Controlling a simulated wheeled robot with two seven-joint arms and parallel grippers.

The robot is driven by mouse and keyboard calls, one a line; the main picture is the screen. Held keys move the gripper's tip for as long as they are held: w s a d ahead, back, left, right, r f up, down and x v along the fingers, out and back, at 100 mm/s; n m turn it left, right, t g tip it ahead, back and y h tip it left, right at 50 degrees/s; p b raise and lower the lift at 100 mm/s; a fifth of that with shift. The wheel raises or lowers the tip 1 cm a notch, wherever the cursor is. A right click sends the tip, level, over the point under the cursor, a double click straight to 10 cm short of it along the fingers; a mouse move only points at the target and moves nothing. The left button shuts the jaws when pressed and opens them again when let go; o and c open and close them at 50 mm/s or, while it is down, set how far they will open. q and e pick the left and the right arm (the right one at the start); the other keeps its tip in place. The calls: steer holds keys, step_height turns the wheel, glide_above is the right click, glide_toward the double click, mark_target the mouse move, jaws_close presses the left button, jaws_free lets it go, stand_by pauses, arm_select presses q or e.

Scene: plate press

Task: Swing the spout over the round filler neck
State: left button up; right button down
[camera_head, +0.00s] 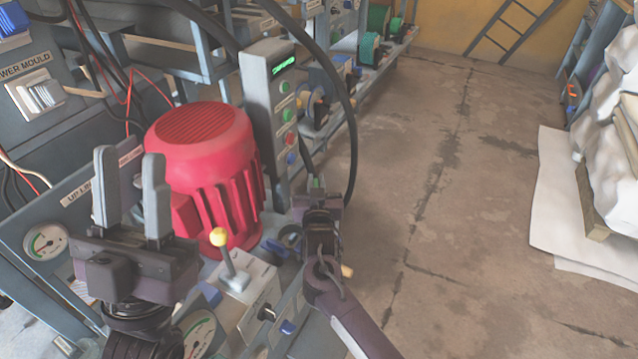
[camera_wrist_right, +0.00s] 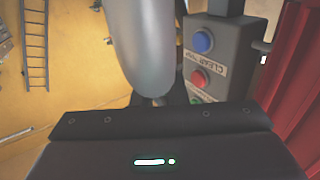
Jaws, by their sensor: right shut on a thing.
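My left gripper (camera_head: 132,190) is open and empty, its two grey fingers pointing up in front of the red motor housing. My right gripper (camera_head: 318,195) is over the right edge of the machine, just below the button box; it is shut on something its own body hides. In the right wrist view a smooth grey rounded piece (camera_wrist_right: 150,45) fills the upper middle, close to the lens; I cannot tell if it is a finger or the spout. I cannot pick out the spout or the round filler neck for certain in either view.
The red motor housing (camera_head: 205,165) stands between the grippers. The button box (camera_head: 270,100) rises behind my right gripper and shows close by in the right wrist view (camera_wrist_right: 215,60). A yellow-knobbed lever (camera_head: 219,238) and gauge (camera_head: 45,241) are nearby.

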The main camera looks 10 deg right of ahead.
steer(key=shift+a, duration=0.15)
stand_by(0.3)
steer(key=c, duration=1.4)
jaws_free()
steer(key=shift+c, duration=0.2)
